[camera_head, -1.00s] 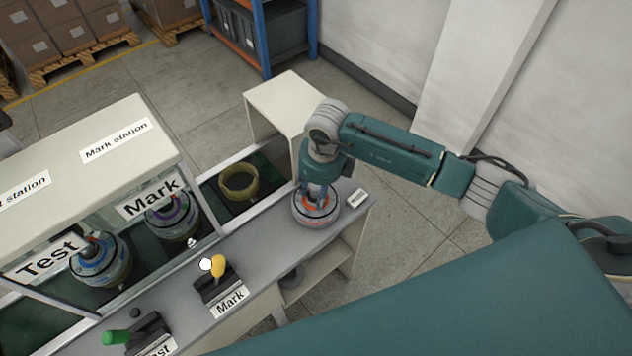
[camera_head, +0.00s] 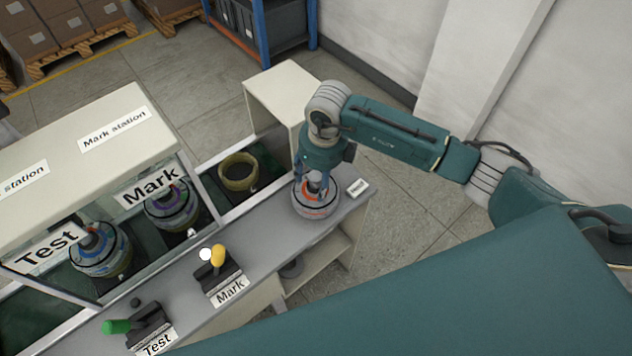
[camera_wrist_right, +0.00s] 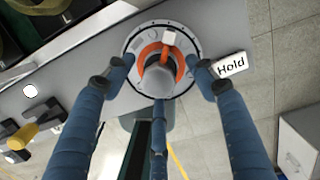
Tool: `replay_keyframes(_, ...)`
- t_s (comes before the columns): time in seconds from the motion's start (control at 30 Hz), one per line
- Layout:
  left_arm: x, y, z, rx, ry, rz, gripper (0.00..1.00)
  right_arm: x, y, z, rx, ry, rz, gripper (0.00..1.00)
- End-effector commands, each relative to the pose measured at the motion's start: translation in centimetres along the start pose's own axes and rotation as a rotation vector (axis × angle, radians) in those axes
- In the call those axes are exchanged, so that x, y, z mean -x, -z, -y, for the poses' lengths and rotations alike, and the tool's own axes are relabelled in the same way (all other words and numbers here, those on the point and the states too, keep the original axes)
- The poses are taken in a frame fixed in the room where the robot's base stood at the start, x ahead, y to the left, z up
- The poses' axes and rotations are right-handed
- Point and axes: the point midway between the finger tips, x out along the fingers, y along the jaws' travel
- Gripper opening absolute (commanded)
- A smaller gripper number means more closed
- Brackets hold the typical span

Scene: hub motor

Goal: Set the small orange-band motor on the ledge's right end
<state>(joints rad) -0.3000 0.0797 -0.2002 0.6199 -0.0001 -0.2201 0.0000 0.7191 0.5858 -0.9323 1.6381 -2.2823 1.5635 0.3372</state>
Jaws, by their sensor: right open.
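The small orange-band motor (camera_head: 316,206) stands upright on the right end of the grey ledge (camera_head: 268,237), beside the small Hold label (camera_head: 357,187). It also shows in the right wrist view (camera_wrist_right: 135,47), with its orange ring and grey hub facing up at the camera. My right gripper (camera_head: 312,182) is directly above the motor. In the right wrist view its blue fingers (camera_wrist_right: 160,75) are spread around the hub, apart from it, with nothing held. My left gripper is not in view.
A yellow-handled Mark lever (camera_head: 218,256) and a green-handled Test lever (camera_head: 118,326) stand on the ledge to the left. Behind it, motors sit under the Test and Mark stations, and an olive ring (camera_head: 238,184) lies on the belt. A white cabinet (camera_head: 288,88) stands close behind my right arm.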

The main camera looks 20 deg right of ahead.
Motion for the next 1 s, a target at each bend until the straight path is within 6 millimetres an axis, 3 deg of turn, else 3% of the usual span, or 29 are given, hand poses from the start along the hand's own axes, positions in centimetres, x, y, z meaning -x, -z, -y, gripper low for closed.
replay_keyframes(0.3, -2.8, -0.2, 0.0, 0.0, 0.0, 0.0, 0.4, 6.6, -0.1, 0.1, 0.0, 0.002, 0.006, 0.56)
replay_keyframes(0.5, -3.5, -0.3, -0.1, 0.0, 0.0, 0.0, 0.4, 9.3, 0.0, 0.1, -0.001, 0.001, 0.002, 0.56)
replay_keyframes(1.0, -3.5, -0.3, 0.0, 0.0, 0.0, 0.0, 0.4, 10.2, 0.0, 0.0, -0.001, 0.0, 0.0, 0.56)
